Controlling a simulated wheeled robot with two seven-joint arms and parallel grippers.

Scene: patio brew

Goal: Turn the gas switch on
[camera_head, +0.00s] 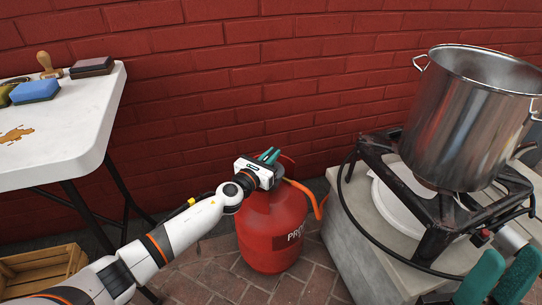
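A red propane tank (275,235) stands on the brick floor between the table and the stove block. My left gripper (269,156) is over the top of the tank, its teal fingers close together. The gripper body hides most of the tank's top, and no valve or switch is clearly visible there. I cannot tell whether the fingers hold or touch anything. An orange strap-like part (313,196) sticks out at the tank's upper right. A small red knob (485,234) shows at the front of the burner (440,243). My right gripper (502,276) is open at the lower right, below the knob.
A large steel pot (460,125) stands on the burner, which rests on a concrete block (370,265). A black hose (362,228) loops over the block's left side. A white table (60,135) with sponges and a stamp is at left, a wooden crate (45,265) below. A brick wall stands behind.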

